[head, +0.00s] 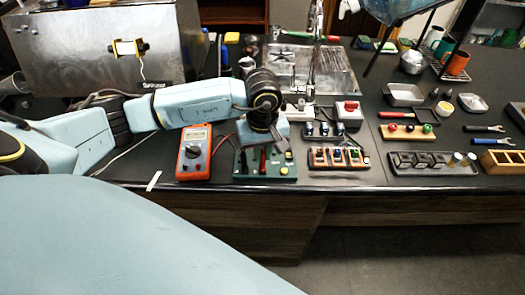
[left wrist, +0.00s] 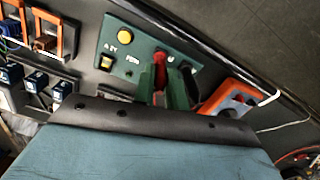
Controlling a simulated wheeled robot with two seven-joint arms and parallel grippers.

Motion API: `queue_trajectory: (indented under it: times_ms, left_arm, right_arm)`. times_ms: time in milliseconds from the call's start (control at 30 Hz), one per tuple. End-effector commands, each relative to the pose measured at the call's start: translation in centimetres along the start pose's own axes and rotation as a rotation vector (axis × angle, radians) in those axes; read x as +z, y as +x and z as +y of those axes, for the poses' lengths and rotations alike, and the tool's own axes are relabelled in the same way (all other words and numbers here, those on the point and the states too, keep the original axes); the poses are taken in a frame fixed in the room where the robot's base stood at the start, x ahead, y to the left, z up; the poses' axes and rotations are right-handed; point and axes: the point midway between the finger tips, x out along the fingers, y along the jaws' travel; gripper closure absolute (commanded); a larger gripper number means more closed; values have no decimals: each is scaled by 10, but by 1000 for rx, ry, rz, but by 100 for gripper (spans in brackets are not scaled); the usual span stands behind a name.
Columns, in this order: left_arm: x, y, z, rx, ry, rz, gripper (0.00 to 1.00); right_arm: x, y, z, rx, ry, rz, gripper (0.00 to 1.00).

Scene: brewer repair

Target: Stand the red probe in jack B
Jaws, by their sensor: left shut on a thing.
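The green panel (head: 284,176) lies at the front of the bench and also shows in the left wrist view (left wrist: 140,46). It bears a yellow button (left wrist: 124,35), a yellow switch (left wrist: 106,63) and dark round holes. The mark A reads beside the button; I cannot make out which hole is jack B. My left gripper (left wrist: 168,82) is shut on the red probe (left wrist: 160,59), low over the panel. The red probe (head: 262,160) looks upright in the head view. Its tip is hidden, so I cannot tell whether it sits in a jack. My right gripper is out of view.
An orange multimeter (head: 194,152) lies left of the panel, with leads behind it. A rack of orange-framed modules (head: 338,158) stands close on the right. Farther right are a dark tray (head: 434,163) and a wooden box (head: 504,160). The bench edge runs just in front.

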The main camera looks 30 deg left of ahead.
Motion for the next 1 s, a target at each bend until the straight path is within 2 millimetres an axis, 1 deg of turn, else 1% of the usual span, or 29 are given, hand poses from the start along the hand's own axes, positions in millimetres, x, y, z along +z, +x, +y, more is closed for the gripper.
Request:
queue_trajectory:
  times_ms: [500, 1000]
  left_arm:
    - [0, 4, 0, 1, 0, 1, 100]
    - [0, 4, 0, 1, 0, 1, 100]
  right_arm:
    - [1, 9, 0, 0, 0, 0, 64]
    - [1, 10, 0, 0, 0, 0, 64]
